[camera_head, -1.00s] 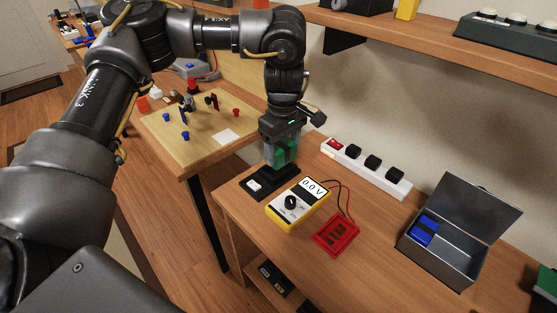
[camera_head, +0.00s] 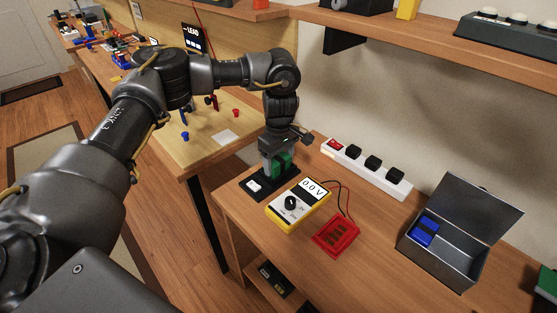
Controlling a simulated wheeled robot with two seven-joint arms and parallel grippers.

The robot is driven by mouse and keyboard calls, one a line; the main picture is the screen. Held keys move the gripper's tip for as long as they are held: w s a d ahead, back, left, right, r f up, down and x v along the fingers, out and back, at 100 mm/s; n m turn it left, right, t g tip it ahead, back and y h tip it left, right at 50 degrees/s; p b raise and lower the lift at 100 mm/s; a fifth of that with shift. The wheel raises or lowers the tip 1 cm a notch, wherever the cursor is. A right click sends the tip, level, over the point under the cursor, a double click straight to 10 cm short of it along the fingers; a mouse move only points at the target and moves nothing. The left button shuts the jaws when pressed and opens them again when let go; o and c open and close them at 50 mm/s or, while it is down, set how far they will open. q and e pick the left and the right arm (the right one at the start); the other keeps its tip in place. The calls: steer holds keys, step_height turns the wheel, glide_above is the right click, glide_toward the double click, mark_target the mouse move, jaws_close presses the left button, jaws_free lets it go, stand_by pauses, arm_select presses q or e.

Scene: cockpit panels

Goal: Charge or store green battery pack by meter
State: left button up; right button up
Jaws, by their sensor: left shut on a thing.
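My left gripper (camera_head: 279,160) points down over the black charger base (camera_head: 263,184) and is shut on the green battery pack (camera_head: 284,161). The pack is upright at the base's right end; the fingers partly hide it, and I cannot tell whether it is fully seated. The yellow multimeter (camera_head: 298,205) lies just in front and right, its display reading 0.0 V. Its leads run to a red test pad (camera_head: 336,237). An open grey metal box (camera_head: 447,250) at the right holds a blue pack (camera_head: 425,231). My right gripper is not in view.
A white power strip (camera_head: 366,167) with black plugs and a red switch lies along the wall. A shelf (camera_head: 430,40) overhangs the back. A green object (camera_head: 546,282) is at the right edge. Bare desk lies between pad and box.

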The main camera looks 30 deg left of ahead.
mark_target(279, 159)
arm_select(q)
steer(key=shift+r, duration=0.15)
steer(key=o, duration=1.3)
steer(key=shift+f, duration=0.2)
steer(key=shift+r, duration=0.1)
steer(key=shift+r, duration=0.3)
step_height(279, 159, up, 12)
steer(key=p, duration=0.1)
steer(key=shift+f, duration=0.25)
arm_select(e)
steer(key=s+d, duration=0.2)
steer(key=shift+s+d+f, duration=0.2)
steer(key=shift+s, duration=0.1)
